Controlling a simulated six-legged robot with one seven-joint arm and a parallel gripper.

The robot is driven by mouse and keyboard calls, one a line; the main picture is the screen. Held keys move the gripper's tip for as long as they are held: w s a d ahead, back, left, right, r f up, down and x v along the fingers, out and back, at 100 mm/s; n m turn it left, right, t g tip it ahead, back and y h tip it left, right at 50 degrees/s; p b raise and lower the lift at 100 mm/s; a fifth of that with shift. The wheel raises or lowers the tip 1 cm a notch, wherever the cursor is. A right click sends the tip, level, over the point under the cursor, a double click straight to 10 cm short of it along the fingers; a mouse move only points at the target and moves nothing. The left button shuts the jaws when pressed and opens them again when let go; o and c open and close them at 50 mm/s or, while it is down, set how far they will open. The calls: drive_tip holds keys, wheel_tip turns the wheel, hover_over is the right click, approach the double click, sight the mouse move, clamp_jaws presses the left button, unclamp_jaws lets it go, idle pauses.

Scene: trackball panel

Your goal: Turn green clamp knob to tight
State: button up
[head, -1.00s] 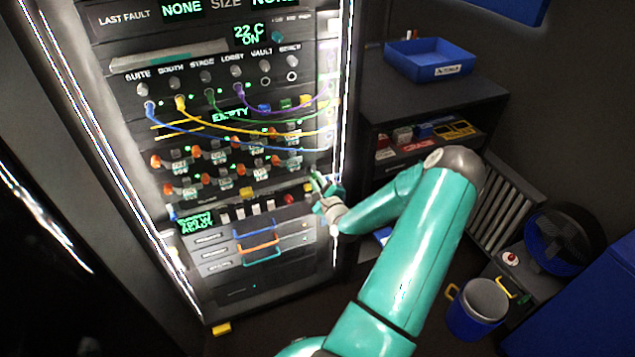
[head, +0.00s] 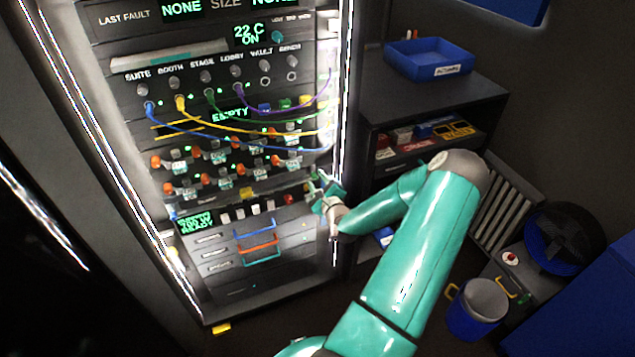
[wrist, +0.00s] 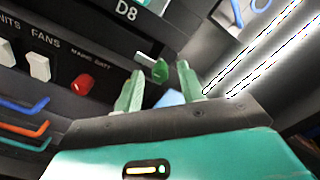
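The green clamp knob (wrist: 160,70) shows in the wrist view as a small green lever by a pale fitting, on the dark panel below the D8 label. My gripper (wrist: 161,77) has its two pale green fingers apart, one on each side of the knob in the picture. I see a gap on each side and cannot tell how far the knob lies beyond the tips. In the head view my gripper (head: 318,190) is at the right edge of the rack, and the knob cannot be made out clearly beside it.
The rack (head: 225,290) has a red main battery knob (wrist: 83,84) and white switches (wrist: 38,66) left of the fingers. Cables (head: 220,126) hang higher up. A dark cabinet (head: 440,90) with a blue tray (head: 430,62) stands right of the rack, near my arm.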

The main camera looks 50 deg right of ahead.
drive_tip(key=v, duration=1.4)
